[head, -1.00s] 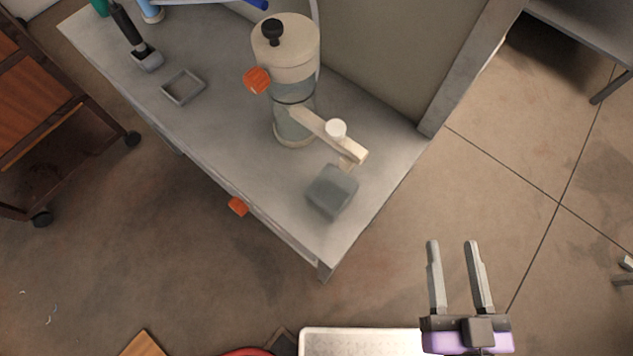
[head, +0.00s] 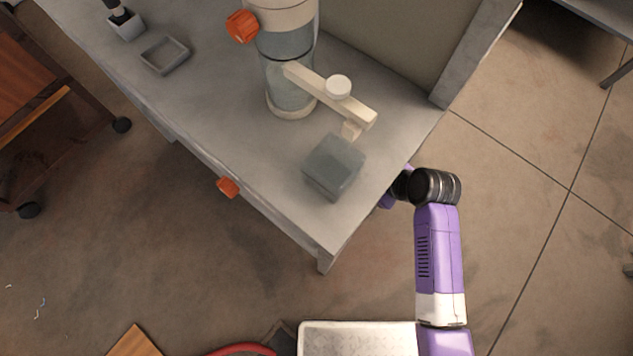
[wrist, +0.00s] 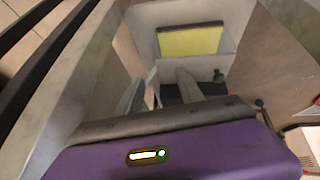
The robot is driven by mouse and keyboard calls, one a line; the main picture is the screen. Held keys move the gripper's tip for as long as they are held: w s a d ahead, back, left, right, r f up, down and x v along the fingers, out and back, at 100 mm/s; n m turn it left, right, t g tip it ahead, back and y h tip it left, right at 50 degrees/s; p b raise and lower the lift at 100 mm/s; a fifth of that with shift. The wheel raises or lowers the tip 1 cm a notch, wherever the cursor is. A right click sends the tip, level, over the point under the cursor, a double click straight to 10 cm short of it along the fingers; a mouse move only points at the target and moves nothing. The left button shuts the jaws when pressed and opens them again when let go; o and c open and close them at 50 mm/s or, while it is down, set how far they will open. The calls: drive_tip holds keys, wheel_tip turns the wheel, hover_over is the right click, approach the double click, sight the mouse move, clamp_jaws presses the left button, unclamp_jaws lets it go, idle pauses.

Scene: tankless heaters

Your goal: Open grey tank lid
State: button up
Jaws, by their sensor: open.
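The cylindrical appliance (head: 290,85), with a cream body, a grey middle and a cream arm, stands upright on the table. Its top is cut off in the head view. A grey box (head: 333,165) sits below the end of the cream arm; I cannot tell which part is the grey tank lid. My gripper (wrist: 160,82) is open and empty in the wrist view, with two pale fingers pointing away. In the head view the gripper is hidden; my purple arm reaches to the table's right edge.
The table (head: 240,150) has an orange knob (head: 228,187) on its front side and a small grey tray (head: 165,55) on top. A wooden cart (head: 35,90) stands at left. The wrist view shows a yellow panel (wrist: 190,41).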

drive_tip(key=s+a+f+n+g, duration=0.1)
drive_tip(key=s+f+n+g, duration=0.2)
drive_tip(key=s, duration=0.4)
drive_tip(key=shift+n+y, duration=0.3)
drive_tip(key=w+a, duration=0.1)
drive_tip(key=a, duration=0.3)
drive_tip(key=w+a, duration=0.1)
drive_tip(key=a, duration=0.2)
drive_tip(key=w+a+b, duration=0.1)
drive_tip(key=a, duration=0.3)
drive_tip(key=shift+w+a+r, duration=0.1)
drive_tip(key=shift+a, duration=0.25)
drive_tip(key=shift+b+x, duration=0.4)
drive_tip(key=shift+x, duration=0.6)
drive_tip(key=shift+a+f, duration=0.3)
drive_tip(key=shift+f, duration=0.15)
clamp_jaws()
